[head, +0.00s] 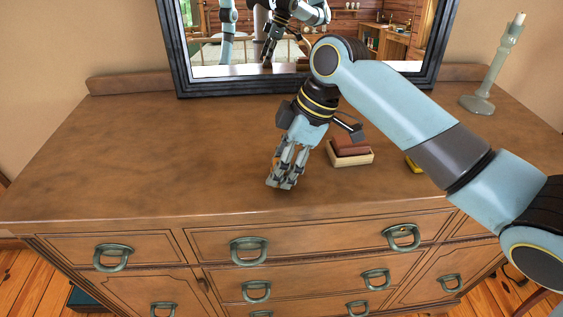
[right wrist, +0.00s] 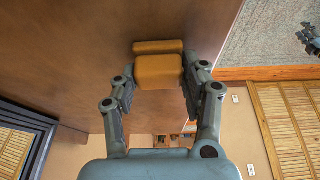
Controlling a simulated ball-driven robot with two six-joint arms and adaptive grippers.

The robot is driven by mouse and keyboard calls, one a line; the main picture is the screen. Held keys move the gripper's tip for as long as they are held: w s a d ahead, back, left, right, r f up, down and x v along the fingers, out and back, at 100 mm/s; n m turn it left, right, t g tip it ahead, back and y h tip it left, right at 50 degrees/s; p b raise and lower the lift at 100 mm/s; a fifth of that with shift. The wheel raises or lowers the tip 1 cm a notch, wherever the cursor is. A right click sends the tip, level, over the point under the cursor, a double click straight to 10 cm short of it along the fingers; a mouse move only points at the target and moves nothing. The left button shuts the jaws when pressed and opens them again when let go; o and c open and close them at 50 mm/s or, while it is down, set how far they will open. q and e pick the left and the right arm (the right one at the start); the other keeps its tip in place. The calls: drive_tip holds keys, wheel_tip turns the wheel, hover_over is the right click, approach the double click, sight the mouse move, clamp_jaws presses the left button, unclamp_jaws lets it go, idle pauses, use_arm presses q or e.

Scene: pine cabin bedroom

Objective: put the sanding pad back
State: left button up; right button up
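My right gripper (head: 283,182) points down over the middle front of the dresser top. In the right wrist view its fingers (right wrist: 162,72) are on both sides of an orange-yellow block (right wrist: 159,73), which I take for the sanding pad; a thin strip of the same colour (right wrist: 157,46) shows just beyond it. The fingers appear closed on the block. A shallow tan tray (head: 352,160) with a reddish-brown block (head: 348,145) stands right of the gripper.
A small yellow object (head: 413,165) shows partly behind my right arm. A black-framed mirror (head: 310,83) stands at the back of the dresser (head: 150,150). A pale green candlestick (head: 490,75) stands at the back right. The left of the top is clear.

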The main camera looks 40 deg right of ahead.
drive_tip(key=o, duration=0.4)
drive_tip(key=v, duration=1.2)
drive_tip(key=shift+w+r, duration=0.1)
drive_tip(key=shift+r, duration=0.1)
